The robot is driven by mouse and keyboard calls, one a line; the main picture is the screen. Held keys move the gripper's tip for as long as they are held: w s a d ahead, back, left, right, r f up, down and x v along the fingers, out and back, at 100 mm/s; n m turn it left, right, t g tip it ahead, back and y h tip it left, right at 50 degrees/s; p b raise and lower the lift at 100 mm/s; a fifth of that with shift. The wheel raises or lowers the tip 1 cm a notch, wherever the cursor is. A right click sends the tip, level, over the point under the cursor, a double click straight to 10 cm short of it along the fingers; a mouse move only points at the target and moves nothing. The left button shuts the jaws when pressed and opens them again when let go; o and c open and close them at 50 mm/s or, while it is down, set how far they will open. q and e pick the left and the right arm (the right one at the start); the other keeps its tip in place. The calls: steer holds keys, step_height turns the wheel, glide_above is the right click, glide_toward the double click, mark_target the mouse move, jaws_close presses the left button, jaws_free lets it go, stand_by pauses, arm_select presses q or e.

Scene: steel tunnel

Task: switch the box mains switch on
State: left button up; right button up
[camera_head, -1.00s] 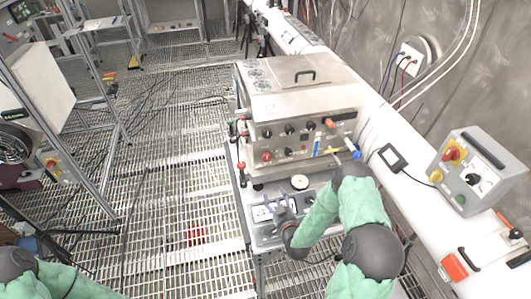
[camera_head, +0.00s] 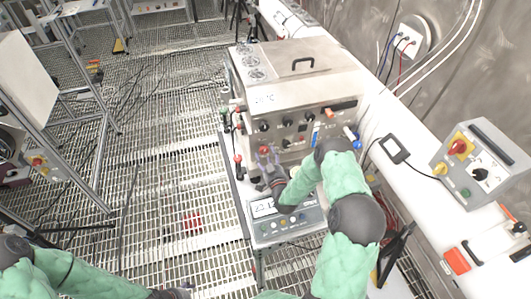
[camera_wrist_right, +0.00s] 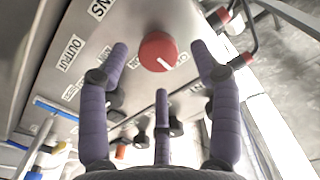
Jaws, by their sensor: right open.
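The box (camera_head: 300,85) is a steel cabinet with a front panel of knobs. Its red switch knob (camera_wrist_right: 157,51), with a white pointer line, sits beside a label partly cut off, ending in "NS"; the knob also shows small in the head view (camera_head: 264,150). My right gripper (camera_head: 269,155) is at the lower left of the panel, in front of the red knob. In the wrist view its purple fingers are spread, open and empty, around the knob's place with gaps on both sides. My left gripper (camera_head: 172,293) is only partly in view at the bottom edge, its fingers unclear.
A small control unit with a display (camera_head: 285,222) stands below the panel, under my right arm. Red and black plugs (camera_head: 238,160) stick out at the box's left side. A grey switch box (camera_head: 475,165) sits on the white ledge at right. Grated floor lies left.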

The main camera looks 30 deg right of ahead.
steer(key=shift+x, duration=1)
steer(key=c, duration=1.1)
